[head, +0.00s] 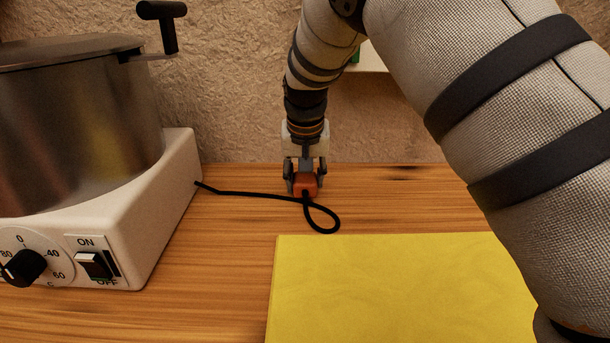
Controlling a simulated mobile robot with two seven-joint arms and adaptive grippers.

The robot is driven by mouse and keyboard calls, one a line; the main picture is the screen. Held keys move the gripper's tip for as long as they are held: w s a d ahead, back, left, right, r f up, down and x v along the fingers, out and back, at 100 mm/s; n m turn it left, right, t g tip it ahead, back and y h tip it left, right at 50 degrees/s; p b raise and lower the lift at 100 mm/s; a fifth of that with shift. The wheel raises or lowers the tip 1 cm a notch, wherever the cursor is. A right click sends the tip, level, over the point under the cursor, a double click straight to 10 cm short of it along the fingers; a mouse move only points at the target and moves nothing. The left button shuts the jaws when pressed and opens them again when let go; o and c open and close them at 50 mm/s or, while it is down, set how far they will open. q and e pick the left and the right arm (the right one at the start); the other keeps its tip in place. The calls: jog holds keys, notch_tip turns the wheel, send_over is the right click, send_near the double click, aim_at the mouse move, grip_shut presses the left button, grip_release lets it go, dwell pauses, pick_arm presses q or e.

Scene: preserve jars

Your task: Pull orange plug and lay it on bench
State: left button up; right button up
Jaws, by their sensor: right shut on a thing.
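The orange plug (305,184) is near the back of the wooden bench (225,255), low against the bench top. My right gripper (305,180) points down and is shut on the plug, with a finger on each side. From this view I cannot tell whether the plug touches the bench. A black cord (250,194) runs from the plug in a loop on the bench and back to the white base of the cooker at the left. No socket shows at the plug. My left gripper is not in view.
The steel pot cooker (75,130) with its white base (155,230), dial and switch stands at the left. A yellow mat (400,290) lies at the front right. A textured wall (235,100) closes the back. Bare bench lies between cooker and mat.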

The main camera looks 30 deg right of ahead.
jog(key=shift+f, duration=0.45)
jog(key=o, duration=1.4)
jog(key=v, duration=1.2)
jog(key=shift+f, duration=0.1)
